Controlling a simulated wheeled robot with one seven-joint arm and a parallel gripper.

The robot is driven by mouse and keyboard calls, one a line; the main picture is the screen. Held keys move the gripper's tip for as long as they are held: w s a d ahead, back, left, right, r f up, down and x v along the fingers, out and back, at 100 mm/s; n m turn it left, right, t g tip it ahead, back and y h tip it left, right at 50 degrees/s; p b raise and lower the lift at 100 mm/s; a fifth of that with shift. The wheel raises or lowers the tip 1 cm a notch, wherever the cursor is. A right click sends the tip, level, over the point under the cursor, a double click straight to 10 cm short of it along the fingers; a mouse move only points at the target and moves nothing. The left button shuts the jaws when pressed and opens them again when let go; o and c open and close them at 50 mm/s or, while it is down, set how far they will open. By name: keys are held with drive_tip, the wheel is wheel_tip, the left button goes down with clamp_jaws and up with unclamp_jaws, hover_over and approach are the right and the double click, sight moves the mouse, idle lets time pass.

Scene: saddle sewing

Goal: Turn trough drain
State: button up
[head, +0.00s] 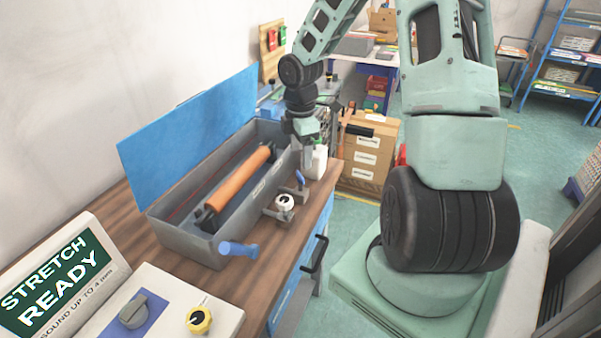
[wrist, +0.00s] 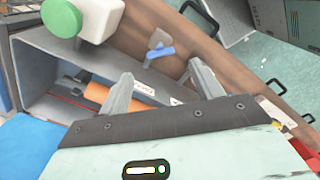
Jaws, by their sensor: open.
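The grey trough (head: 186,238) stands on the wooden bench with its blue lid raised and an orange roller (head: 240,182) inside. A small blue lever (head: 300,178) on a grey fitting sits at the trough's front side, near its far end; it looks like the drain handle. In the wrist view the lever (wrist: 160,52) lies ahead of and between the fingertips. My gripper (head: 307,157) is open and empty above the lever, apart from it. The gripper (wrist: 160,76) also shows in the wrist view, with the trough wall beneath it.
A white bottle (head: 320,162) stands close beside my gripper; its green cap (wrist: 61,18) shows in the wrist view. A control panel (head: 160,310) is at near left.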

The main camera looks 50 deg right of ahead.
sight(300, 174)
wheel_tip(300, 174, down, 7)
drive_tip(key=shift+f, duration=0.1)
idle(0.3)
drive_tip(key=c, duration=1)
